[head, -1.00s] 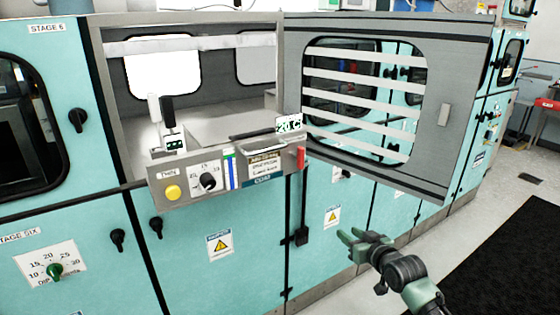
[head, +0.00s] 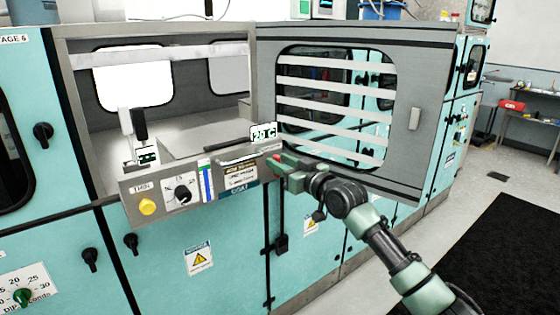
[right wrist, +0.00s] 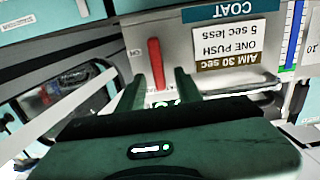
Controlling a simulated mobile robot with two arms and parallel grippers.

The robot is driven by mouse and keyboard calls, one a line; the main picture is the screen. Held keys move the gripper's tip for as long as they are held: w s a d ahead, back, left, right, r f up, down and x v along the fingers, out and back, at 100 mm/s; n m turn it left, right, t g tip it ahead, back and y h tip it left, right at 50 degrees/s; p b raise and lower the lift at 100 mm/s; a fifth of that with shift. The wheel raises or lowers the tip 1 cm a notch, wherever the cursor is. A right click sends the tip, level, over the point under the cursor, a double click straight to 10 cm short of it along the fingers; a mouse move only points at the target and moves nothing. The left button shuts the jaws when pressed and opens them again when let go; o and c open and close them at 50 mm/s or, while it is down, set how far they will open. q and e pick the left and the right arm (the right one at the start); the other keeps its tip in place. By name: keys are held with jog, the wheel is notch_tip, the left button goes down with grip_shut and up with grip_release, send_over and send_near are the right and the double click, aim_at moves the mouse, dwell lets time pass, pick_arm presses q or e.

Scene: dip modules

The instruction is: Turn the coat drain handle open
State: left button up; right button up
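The red coat drain handle (right wrist: 156,62) sits at the end of the steel control panel, beside the blue COAT label (right wrist: 232,10). In the right wrist view it stands between the tips of my right gripper (right wrist: 158,88), whose green fingers are apart with a gap on each side of it. In the head view my right gripper (head: 286,171) is at the panel's right end and hides most of the handle. The COAT label also shows there (head: 240,190). My left gripper is not in view.
The panel also carries a yellow button (head: 147,207) and a black dial (head: 183,193). An open slatted door (head: 433,80) stands just behind and above my right arm. A black mat (head: 480,240) lies on the floor at right.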

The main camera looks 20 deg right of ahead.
jog(key=shift+w+a, duration=0.1)
jog(key=shift+w, duration=0.1)
grip_shut()
jog(key=shift+f+n, duration=0.1)
jog(key=shift+n, duration=0.2)
jog(key=shift+s+a+f+n+p, duration=0.1)
jog(key=shift+a+f+n+p, duration=0.4)
jog(key=shift+n, duration=2.35)
jog(key=shift+s+a+f+n+p, duration=0.15)
jog(key=shift+n+p, duration=0.6)
jog(key=shift+n, duration=2.15)
jog(key=shift+s+a+f+n+p, duration=0.1)
jog(key=shift+a+f+n+p, duration=0.4)
jog(key=shift+n, duration=2.35)
jog(key=shift+d+r, duration=0.15)
jog(key=shift+d, duration=0.1)
